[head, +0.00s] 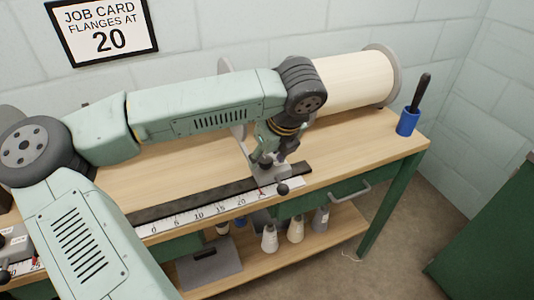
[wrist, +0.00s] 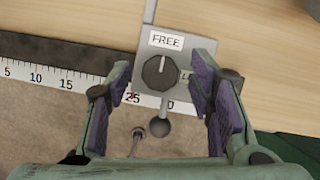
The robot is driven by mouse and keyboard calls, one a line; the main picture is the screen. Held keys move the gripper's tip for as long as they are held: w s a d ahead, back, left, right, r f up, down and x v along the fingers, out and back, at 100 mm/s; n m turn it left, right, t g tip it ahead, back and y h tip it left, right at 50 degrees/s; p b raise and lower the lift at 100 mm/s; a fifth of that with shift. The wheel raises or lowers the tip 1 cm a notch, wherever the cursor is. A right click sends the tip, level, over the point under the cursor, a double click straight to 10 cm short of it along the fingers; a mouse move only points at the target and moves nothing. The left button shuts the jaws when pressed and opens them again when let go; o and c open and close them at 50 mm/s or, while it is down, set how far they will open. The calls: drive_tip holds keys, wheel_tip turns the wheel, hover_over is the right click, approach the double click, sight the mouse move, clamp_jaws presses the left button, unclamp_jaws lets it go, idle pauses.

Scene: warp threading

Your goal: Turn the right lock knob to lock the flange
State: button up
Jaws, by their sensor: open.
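The right lock knob (wrist: 153,76) is a dark, faceted knob on a grey flange carriage plate (wrist: 147,98). Its pale mark points up at the FREE label (wrist: 166,41). A second label to its right, starting with "L" (wrist: 185,77), is partly hidden by a finger. My gripper (wrist: 161,72) is open, with one purple-padded finger on each side of the knob; I cannot tell whether they touch it. A red pointer (wrist: 133,97) is on the scale.
A black ball handle (wrist: 160,127) sticks out below the knob. The scale (head: 200,213) runs along the bench's front edge. A cream roll (head: 352,82) lies behind, and a blue cup (head: 407,122) stands right. The job card (head: 102,27) reads flanges at 20.

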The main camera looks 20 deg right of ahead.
drive_tip(key=shift+c, duration=0.3)
drive_tip(key=c, duration=1.1)
